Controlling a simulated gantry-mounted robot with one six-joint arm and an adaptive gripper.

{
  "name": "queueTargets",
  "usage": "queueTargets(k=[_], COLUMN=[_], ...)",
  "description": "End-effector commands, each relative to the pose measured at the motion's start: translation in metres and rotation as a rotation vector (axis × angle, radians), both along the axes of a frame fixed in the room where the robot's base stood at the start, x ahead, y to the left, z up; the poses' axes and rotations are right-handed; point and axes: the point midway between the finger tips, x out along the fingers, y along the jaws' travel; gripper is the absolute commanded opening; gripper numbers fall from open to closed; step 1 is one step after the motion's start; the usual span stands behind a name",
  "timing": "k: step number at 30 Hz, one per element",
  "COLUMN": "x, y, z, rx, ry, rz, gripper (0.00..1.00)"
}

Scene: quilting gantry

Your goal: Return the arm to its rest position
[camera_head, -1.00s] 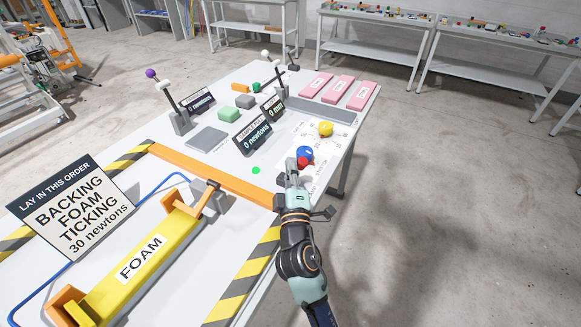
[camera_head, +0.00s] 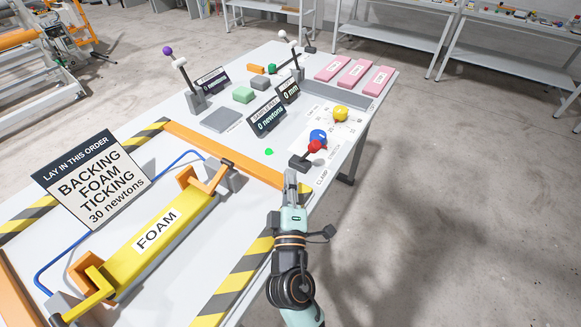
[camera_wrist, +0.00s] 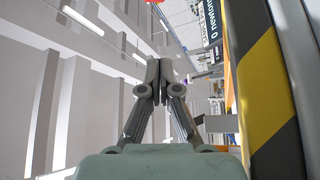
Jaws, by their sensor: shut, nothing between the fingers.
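My gripper (camera_head: 291,182) is at the right edge of the table in the head view, with its fingers together and empty. It is near the orange rail's end and apart from the red-knobbed lever (camera_head: 314,147), which stands farther back. In the wrist view the closed fingertips (camera_wrist: 153,70) point up the picture, with nothing between them. My arm reaches up from the bottom of the head view.
A yellow FOAM roll (camera_head: 160,235) and an order sign (camera_head: 90,180) stand at the left. A blue knob (camera_head: 318,136), a yellow knob (camera_head: 340,114) and a newtons display (camera_head: 267,117) stand behind my gripper. Open floor (camera_head: 450,220) lies to the right.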

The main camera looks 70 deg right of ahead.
Motion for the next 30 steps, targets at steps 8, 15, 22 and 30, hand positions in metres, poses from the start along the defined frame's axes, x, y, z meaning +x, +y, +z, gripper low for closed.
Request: queueTargets(k=[8,15,22,30], x=[0.0,0.0,0.006,0.079], y=[0.0,0.0,0.01,0.182], z=[0.0,0.0,0.01,0.054], rx=[0.0,0.0,0.054,0.829], ry=[0.0,0.0,-0.053,-0.379], rz=[0.0,0.0,0.028,0.44], gripper=[0.0,0.0,0.0,0.0])
